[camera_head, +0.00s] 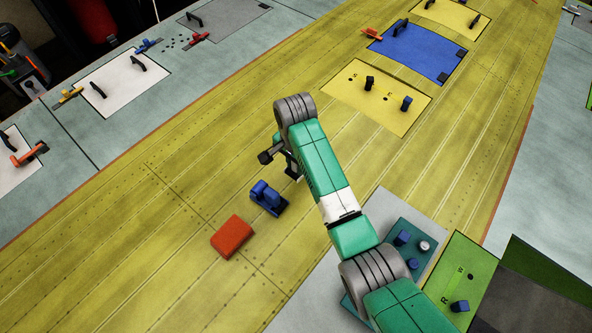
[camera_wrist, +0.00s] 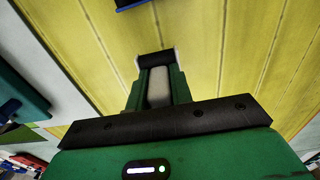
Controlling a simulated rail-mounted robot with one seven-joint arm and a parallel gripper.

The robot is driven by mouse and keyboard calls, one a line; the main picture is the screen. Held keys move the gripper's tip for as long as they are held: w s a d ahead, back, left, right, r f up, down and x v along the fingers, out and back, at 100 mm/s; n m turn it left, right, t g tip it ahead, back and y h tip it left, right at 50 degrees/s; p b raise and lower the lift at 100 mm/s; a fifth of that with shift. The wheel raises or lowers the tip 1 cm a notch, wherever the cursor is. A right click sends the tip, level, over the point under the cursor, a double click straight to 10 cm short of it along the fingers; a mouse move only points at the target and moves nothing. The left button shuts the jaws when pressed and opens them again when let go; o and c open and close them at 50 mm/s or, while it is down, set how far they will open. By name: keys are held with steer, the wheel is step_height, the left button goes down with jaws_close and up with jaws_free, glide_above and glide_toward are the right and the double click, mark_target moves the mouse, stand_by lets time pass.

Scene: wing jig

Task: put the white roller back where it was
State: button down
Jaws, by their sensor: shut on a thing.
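My gripper (camera_wrist: 157,85) is shut on a pale, rounded thing, the white roller (camera_wrist: 158,88), between its green fingers in the wrist view. The dark finger ends hide part of it. In the head view my gripper (camera_head: 293,173) is over the yellow wing skin, and the roller cannot be made out there. The gap between roller and skin cannot be told. A teal tray (camera_head: 434,238), partly behind my arm, holds blue pegs and a short pale-topped cylinder (camera_head: 425,246). It also shows at the left of the wrist view (camera_wrist: 22,88).
A blue tool (camera_head: 268,197) and a red block (camera_head: 232,237) lie on the yellow skin (camera_head: 150,240) near my gripper. A green panel (camera_head: 462,272) with a blue knob is right of the tray. Yellow and blue panels (camera_head: 420,52) lie farther back.

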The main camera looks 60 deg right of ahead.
mark_target(296, 172)
steer(key=shift+f+p, duration=0.35)
steer(key=shift+f, duration=1.4)
steer(key=shift+f, duration=0.1)
steer(key=c, duration=1.2)
jaws_free()
steer(key=shift+c, duration=0.2)
step_height(296, 172, up, 12)
steer(key=shift+a+r+b, duration=0.1)
steer(key=shift+r+b, duration=0.05)
steer(key=shift+b, duration=0.15)
